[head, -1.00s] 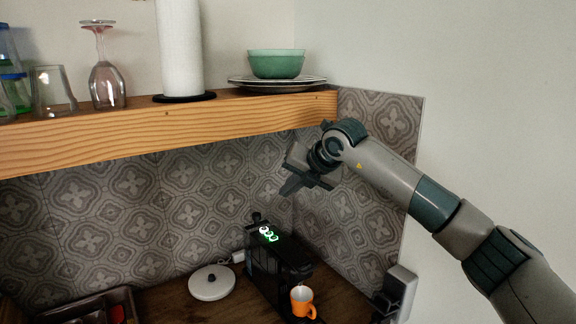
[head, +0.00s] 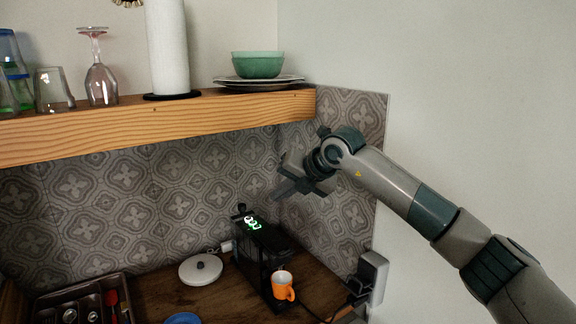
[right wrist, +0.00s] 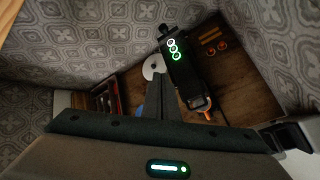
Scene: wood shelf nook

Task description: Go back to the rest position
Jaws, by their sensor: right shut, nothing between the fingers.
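My right gripper (head: 284,190) is shut and empty in the head view. It hangs in the air in front of the tiled wall, below the right end of the shelf and above the coffee machine. Its closed fingers also show in the right wrist view (right wrist: 161,78), pointing toward the counter. My right arm comes in from the right edge. My left gripper is not in either view.
A black coffee machine (head: 262,252) with an orange mug (head: 283,287) stands on the wooden counter. A white lidded disc (head: 201,269) and a cutlery tray (head: 127,300) lie to its left. The wooden shelf (head: 160,124) holds glasses, a paper roll and a green bowl (head: 257,66).

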